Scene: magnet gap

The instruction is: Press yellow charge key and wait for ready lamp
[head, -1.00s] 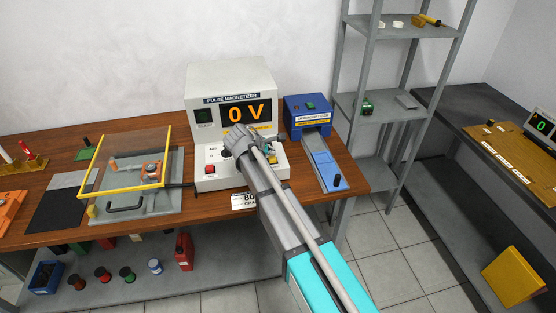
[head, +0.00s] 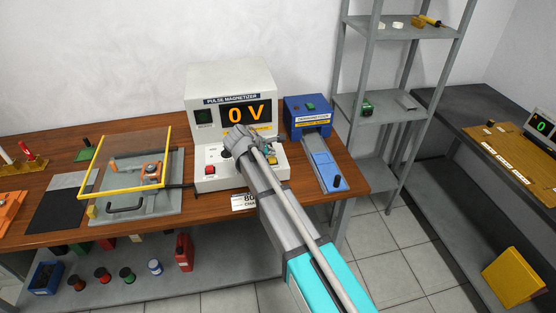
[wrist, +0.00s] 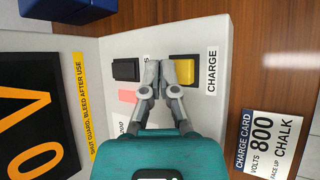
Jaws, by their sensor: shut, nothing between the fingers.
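The pulse magnetizer (head: 232,82) stands on the bench and its display (head: 246,114) reads 0 V. A dark green lamp (head: 204,117) left of the display looks unlit. In the wrist view, the yellow charge key (wrist: 187,71) sits beside the CHARGE label (wrist: 212,70). My gripper (wrist: 162,65) is shut and empty, over the panel between the yellow key and a black key (wrist: 125,70). One finger overlaps the yellow key's left edge in the picture; I cannot tell whether it touches. In the head view, my arm hides part of the panel.
A red button (head: 210,170) is at the panel's left. A blue demagnetizer (head: 308,112) stands to the right, a yellow-framed guard (head: 169,150) over a fixture to the left. A charge card (wrist: 268,140) reading 800 volts lies by the panel's edge.

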